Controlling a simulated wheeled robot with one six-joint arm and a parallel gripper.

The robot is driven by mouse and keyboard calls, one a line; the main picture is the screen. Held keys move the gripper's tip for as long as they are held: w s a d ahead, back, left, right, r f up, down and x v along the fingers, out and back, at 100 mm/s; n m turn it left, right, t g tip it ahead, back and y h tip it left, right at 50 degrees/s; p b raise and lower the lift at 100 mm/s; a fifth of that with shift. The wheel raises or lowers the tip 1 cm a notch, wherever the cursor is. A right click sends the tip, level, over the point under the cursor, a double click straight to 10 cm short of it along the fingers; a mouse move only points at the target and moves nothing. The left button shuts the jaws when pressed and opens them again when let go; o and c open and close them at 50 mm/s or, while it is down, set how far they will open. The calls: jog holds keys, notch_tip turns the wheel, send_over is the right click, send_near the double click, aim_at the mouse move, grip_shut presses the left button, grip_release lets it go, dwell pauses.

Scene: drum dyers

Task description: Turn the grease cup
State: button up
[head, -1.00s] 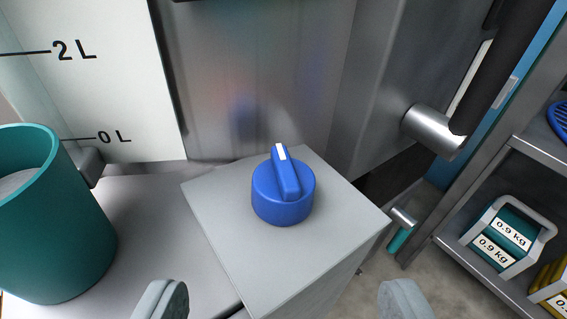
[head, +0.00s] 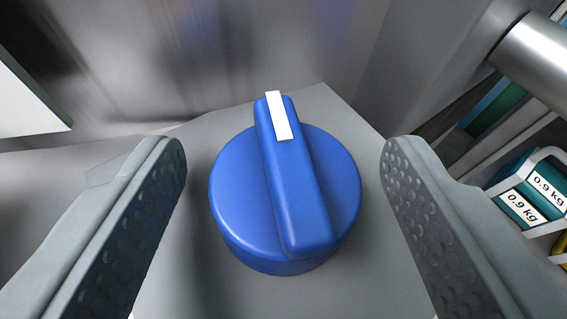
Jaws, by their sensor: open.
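The grease cup shows as a round blue knob (head: 232,205) with a raised bar grip across its top. A white mark (head: 279,115) sits at the bar's far end, and the bar points away from me, tilted slightly left. The knob sits on top of a grey block (head: 180,285). My gripper (head: 284,165) is open, with one dimpled finger on each side of the knob. A gap shows between each finger and the knob, so I see no contact. Nothing is held.
A shiny metal wall (head: 250,60) rises behind the block. A metal cylinder (head: 535,55) juts in at the upper right. At the right a shelf holds teal packs (head: 530,200) labelled 0.9 kg. A white panel's corner (head: 25,105) shows at the left.

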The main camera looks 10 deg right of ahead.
jog(key=c, duration=1)
jog(key=shift+o, duration=0.2)
jog(key=shift+m+h, duration=0.3)
jog(key=shift+a+m+g+h, duration=0.15)
jog(key=shift+m+g+h, duration=0.25)
jog(key=shift+m+h, duration=0.9)
jog(key=o, duration=1)
jog(key=shift+c, duration=0.2)
